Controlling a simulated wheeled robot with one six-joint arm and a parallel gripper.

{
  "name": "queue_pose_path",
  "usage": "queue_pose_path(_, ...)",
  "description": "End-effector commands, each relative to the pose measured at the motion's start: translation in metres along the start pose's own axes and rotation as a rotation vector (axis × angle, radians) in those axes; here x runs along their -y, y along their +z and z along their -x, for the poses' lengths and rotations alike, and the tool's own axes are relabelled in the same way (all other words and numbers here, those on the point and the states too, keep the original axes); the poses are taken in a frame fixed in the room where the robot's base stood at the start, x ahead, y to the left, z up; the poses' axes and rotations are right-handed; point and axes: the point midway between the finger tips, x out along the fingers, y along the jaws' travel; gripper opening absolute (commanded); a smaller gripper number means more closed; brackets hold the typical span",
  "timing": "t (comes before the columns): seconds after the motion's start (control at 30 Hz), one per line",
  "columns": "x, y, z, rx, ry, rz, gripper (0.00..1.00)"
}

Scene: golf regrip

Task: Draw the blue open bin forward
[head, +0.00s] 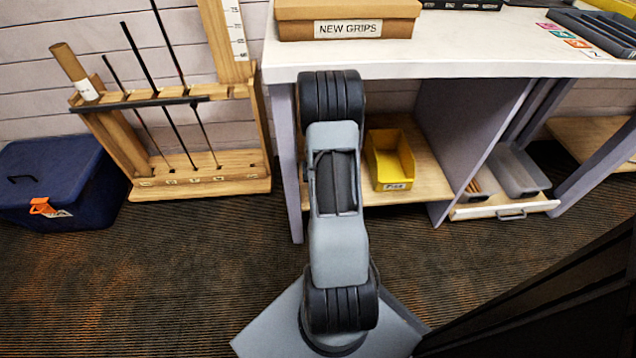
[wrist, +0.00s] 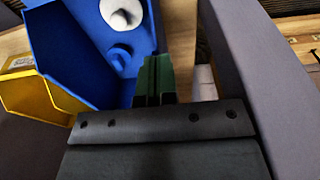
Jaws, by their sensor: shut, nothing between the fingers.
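The blue open bin (wrist: 70,35) is in the upper left of the wrist view, with white round items (wrist: 122,18) inside it. It does not show in the head view, where my arm covers part of the shelf. My gripper (wrist: 155,65) shows in the wrist view as dark green fingers, shut and empty. The fingertips overlap the bin's right edge in the picture; I cannot tell whether they touch it. The gripper itself is hidden in the head view.
A yellow bin (head: 390,160) stands on the wooden shelf (head: 420,190) under the white bench top (head: 450,50); it also shows in the wrist view (wrist: 35,97). Grey panels flank the shelf. A lidded dark blue box (head: 60,185) and a club rack (head: 200,185) stand at left.

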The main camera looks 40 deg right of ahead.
Motion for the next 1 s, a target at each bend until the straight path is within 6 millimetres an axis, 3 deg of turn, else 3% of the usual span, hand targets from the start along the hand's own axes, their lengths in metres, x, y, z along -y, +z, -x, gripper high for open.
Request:
queue_pose_path(0.17,0.0,0.002,0.004,-0.011,0.0,0.001,0.0)
queue_pose_path(0.7,-0.001,0.093,0.022,-0.015,0.0,-0.001,0.0)
queue_pose_path(1.0,-0.001,0.113,0.024,-0.018,0.001,-0.002,0.0)
